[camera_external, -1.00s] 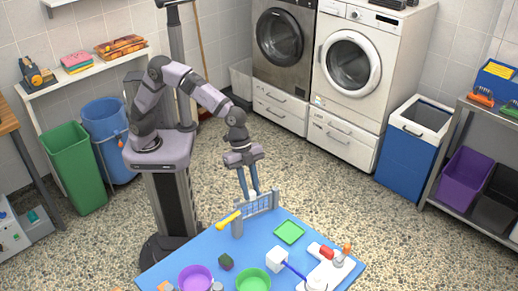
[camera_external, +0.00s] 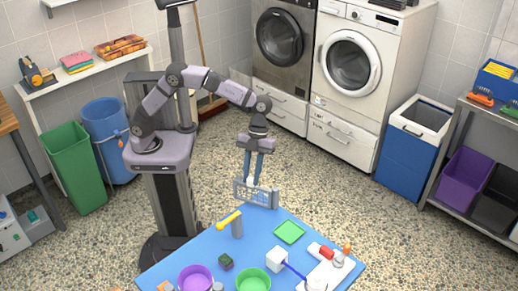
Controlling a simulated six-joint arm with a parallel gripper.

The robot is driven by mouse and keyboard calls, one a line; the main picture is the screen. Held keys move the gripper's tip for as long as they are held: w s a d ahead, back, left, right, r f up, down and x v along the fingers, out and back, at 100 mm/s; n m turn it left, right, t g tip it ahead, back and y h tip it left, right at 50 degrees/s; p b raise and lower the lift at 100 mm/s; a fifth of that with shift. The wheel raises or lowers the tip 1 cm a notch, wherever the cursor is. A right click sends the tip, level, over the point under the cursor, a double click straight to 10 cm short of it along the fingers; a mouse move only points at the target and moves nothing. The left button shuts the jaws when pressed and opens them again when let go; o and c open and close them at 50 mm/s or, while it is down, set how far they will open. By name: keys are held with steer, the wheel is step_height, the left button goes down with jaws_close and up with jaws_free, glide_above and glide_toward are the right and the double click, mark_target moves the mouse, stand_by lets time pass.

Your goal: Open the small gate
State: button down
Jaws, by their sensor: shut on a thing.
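The small gate (camera_external: 262,197) is a grey barred panel at the far edge of the blue table. It is swung out past the edge, away from the tabletop. A grey post (camera_external: 237,229) with a yellow handle-like piece (camera_external: 229,219) stands on the table edge at its left. My gripper (camera_external: 253,184) points down at the top of the gate, near its middle, and is shut on it. The exact contact at the fingertips is too small to make out.
The blue table (camera_external: 210,248) holds a green square tray (camera_external: 289,232), a purple bowl (camera_external: 195,279), a green bowl (camera_external: 253,281), a dark green cube (camera_external: 226,262) and a white block (camera_external: 276,259). The speckled floor beyond the gate is clear.

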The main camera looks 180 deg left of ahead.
steer(key=shift+s+a+m+p, duration=0.35)
steer(key=shift+s+m, duration=0.15)
steer(key=shift+m, duration=0.3)
steer(key=c, duration=1.5)
jaws_free()
steer(key=shift+r, duration=0.1)
steer(key=shift+v, duration=3.6)
steer(key=shift+w+a, duration=0.1)
